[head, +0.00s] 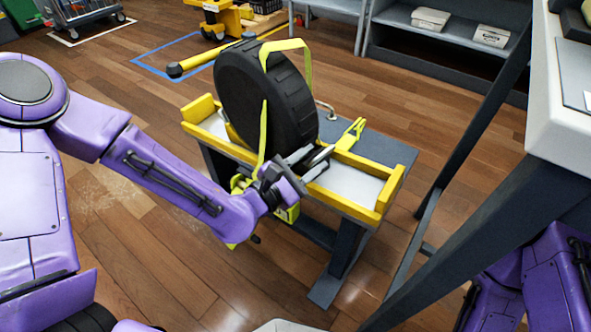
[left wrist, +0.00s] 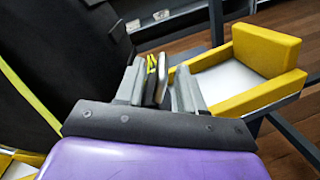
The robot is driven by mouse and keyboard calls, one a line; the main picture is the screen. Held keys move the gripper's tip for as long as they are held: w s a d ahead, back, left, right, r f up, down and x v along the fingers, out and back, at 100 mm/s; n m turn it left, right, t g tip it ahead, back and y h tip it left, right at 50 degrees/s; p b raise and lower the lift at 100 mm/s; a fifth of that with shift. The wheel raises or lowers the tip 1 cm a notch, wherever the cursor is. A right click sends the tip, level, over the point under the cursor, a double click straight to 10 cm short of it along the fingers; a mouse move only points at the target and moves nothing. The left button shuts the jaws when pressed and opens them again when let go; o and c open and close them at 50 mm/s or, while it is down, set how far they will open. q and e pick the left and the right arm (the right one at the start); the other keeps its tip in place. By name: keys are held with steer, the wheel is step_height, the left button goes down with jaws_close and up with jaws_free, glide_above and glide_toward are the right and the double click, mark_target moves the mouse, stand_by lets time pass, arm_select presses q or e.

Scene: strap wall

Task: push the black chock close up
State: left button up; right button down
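A large black wheel (head: 262,98) stands upright on a grey stand with yellow rims, with a yellow-green strap (head: 290,45) over it. My left gripper (head: 310,163) reaches in at the wheel's lower right, above the pale tray (head: 345,184). In the left wrist view its grey fingers (left wrist: 157,88) stand close together, with a narrow dark piece with yellow marks (left wrist: 151,78) showing between them. I cannot tell whether this piece is the black chock, nor whether the fingers grip it. The chock cannot be made out clearly. My right gripper is out of view.
A yellow end block (left wrist: 264,50) closes the tray's right side. A white-topped table (head: 560,110) with dark legs stands close on the right. Shelves (head: 440,45) stand at the back. Wooden floor lies open around the stand.

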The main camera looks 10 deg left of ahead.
arm_select(q)
steer(key=p+v, duration=0.4)
steer(key=v, duration=0.2)
steer(key=shift+s+a+f, duration=0.15)
steer(key=shift+s+f, duration=0.2)
